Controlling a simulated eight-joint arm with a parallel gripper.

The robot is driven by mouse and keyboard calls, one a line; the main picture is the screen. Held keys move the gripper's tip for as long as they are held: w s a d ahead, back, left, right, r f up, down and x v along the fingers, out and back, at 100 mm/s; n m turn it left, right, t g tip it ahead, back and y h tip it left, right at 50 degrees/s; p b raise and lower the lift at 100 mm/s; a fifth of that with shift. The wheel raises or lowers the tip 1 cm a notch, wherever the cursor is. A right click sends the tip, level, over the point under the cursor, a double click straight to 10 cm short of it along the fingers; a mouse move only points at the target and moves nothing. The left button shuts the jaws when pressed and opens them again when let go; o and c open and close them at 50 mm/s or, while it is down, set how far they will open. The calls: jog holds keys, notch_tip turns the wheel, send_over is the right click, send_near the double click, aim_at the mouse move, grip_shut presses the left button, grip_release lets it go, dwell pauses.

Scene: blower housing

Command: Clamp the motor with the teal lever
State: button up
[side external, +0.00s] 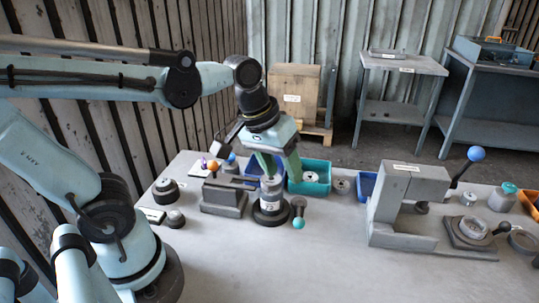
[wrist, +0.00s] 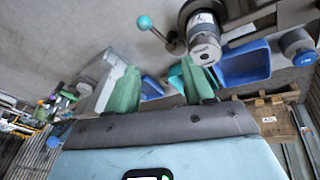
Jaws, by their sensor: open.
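The motor (side external: 271,190) is a silver cylinder standing upright in a dark round clamp base (side external: 270,213) on the table. It also shows in the wrist view (wrist: 205,46), at upper right. The teal lever (side external: 298,223) is a dark arm with a teal ball, at the right side of the base; its ball also shows in the wrist view (wrist: 145,22). My gripper (side external: 282,180) has green fingers, points down and is open by the motor's top. In the wrist view (wrist: 157,85) nothing sits between the fingers, and the motor lies beyond the right finger. Contact cannot be told.
A teal bin (side external: 316,178) and a blue bin (wrist: 243,64) stand close behind the motor. A grey fixture (side external: 225,198) with an orange-ball lever is at its left. A large grey press (side external: 398,195) with a blue-ball lever is at the right. The front table is clear.

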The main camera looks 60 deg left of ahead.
aim_at(299, 218)
jog(key=shift+w+d+f+n+g+h, duration=0.1)
jog(key=shift+w+d+f+n+g, duration=0.45)
jog(key=shift+f, duration=1.3)
jog(key=shift+w+d+f+n+g+h, duration=0.1)
jog(key=shift+d+f+n+g, duration=0.45)
jog(key=shift+f, duration=1.25)
jog(key=shift+w+d+f+n+g+h, duration=0.1)
jog(key=shift+w+d+f+n, duration=0.25)
jog(key=shift+d+f, duration=1)
jog(key=shift+a+f, duration=0.5)
grip_shut()
